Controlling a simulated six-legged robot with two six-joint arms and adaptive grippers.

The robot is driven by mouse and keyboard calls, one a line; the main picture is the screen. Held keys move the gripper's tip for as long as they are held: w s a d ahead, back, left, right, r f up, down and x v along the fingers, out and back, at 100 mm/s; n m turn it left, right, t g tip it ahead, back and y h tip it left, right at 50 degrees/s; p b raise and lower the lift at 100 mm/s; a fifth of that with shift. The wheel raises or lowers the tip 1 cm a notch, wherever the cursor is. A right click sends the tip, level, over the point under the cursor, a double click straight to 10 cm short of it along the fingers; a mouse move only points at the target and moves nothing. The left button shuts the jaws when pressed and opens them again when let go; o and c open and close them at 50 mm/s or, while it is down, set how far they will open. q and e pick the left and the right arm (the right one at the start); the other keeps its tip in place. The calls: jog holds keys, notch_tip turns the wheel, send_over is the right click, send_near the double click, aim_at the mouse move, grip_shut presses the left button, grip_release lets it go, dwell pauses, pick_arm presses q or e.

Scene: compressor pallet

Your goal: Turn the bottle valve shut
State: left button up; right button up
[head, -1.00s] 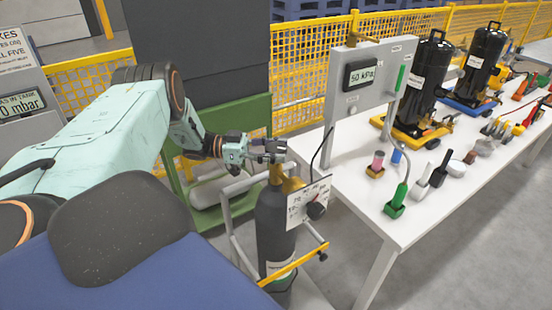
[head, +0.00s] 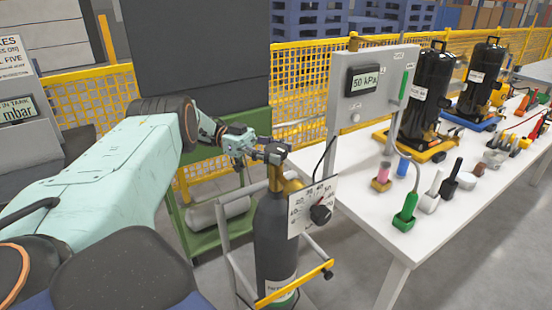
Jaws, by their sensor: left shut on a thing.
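The dark gas bottle (head: 272,240) stands upright in a grey trolley frame with a yellow bar (head: 293,285) across its front. A brass valve (head: 288,184) sits on top of the bottle. My left gripper (head: 274,152) is at the very top of the valve, shut on the valve's handwheel, which the fingers mostly hide. My right gripper is not in view.
A white table (head: 430,228) at the right carries a grey panel reading 50 kPa (head: 365,80), black compressors (head: 427,95) and small tools. A green stand (head: 195,238) is behind the trolley. A yellow mesh fence (head: 310,80) runs behind.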

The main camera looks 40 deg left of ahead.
aim_at(276, 148)
pick_arm(q)
jog(key=shift+w+r, duration=0.1)
jog(key=shift+r, duration=0.15)
jog(key=o, duration=0.8)
jog(key=shift+c, duration=0.2)
jog(key=o, duration=0.4)
jog(key=shift+f, duration=0.15)
notch_tip(276, 148, up, 10)
